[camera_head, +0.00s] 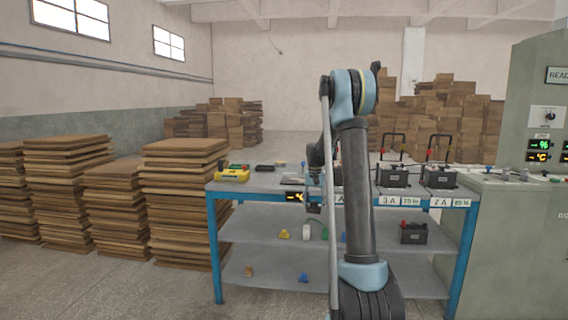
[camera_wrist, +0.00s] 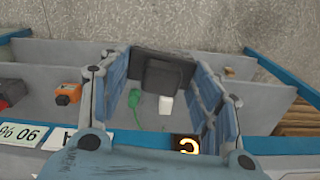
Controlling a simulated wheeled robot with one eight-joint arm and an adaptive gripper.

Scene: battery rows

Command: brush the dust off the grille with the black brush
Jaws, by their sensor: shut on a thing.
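My gripper (camera_wrist: 160,65) is shut on a dark, blocky thing, which I take to be the black brush (camera_wrist: 166,76); it spans the gap between the fingers in the wrist view. In the head view my gripper (camera_head: 315,182) hangs at the front edge of the workbench, partly hidden by my arm. A small dark shape (camera_head: 313,208) shows just below it, perhaps the brush. I cannot make out the grille or any dust for certain in either view.
The blue-framed workbench (camera_head: 260,186) carries a yellow device (camera_head: 232,174) at left and black batteries (camera_head: 393,177) at right. A small lit display (camera_head: 296,197) is on its front edge. Lower shelves hold small coloured items. Pallet stacks (camera_head: 180,200) stand left, a control cabinet (camera_head: 530,240) right.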

